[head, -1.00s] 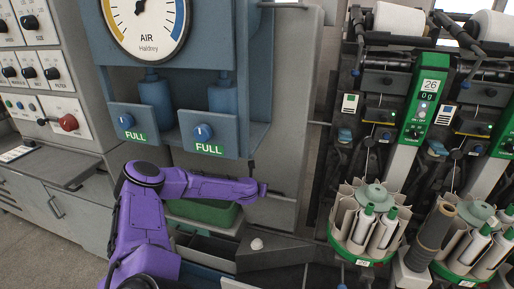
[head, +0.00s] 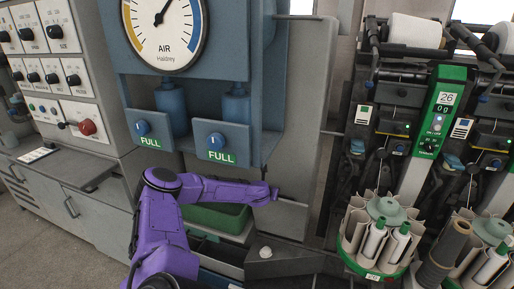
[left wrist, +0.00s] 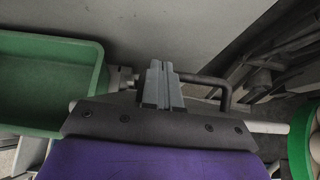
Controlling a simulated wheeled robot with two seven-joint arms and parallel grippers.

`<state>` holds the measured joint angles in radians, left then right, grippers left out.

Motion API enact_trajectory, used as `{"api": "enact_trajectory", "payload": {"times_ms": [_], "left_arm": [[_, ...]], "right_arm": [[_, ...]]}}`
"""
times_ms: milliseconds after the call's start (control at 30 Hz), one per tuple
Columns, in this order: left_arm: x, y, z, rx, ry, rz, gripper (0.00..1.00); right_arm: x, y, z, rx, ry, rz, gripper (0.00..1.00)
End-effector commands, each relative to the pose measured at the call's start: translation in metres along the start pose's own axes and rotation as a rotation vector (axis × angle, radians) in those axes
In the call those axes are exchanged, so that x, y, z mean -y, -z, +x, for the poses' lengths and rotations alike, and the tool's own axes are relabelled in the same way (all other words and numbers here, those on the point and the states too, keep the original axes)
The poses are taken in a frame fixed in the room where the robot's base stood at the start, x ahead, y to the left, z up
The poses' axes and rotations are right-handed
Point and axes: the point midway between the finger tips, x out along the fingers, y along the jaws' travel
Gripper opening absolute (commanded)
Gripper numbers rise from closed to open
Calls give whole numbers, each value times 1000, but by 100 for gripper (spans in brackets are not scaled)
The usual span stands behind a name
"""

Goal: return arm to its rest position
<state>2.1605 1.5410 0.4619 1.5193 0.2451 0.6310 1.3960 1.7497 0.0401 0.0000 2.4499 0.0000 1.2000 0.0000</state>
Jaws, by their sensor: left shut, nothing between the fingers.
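My left arm, purple, comes up from the bottom in the head view and bends to the right in front of the machine. My left gripper (head: 276,193) is at its far end, small and dark in that view. In the left wrist view the gripper's two grey fingers (left wrist: 162,86) lie together, shut with nothing between them. A grey wall panel is beyond the fingertips. My right gripper is in neither view.
A green bin (left wrist: 48,80) lies left of the fingers in the left wrist view. A dark bent handle (left wrist: 215,82) is close to their right. The blue air panel (head: 190,65) stands above the arm. Winder units with a bobbin magazine (head: 378,235) stand at right.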

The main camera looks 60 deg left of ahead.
Motion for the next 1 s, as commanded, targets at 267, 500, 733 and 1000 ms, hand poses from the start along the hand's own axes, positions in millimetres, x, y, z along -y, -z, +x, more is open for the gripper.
{"api": "enact_trajectory", "payload": {"times_ms": [267,500,733,1000], "left_arm": [[2,-5,-53,3,4,-9,0],[2,-4,-64,7,3,-3,0],[2,-4,-64,8,3,-1,0],[16,8,-72,-23,-3,293,0]], "right_arm": [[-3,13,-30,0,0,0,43],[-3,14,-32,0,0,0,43],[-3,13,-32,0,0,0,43],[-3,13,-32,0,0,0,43]]}}
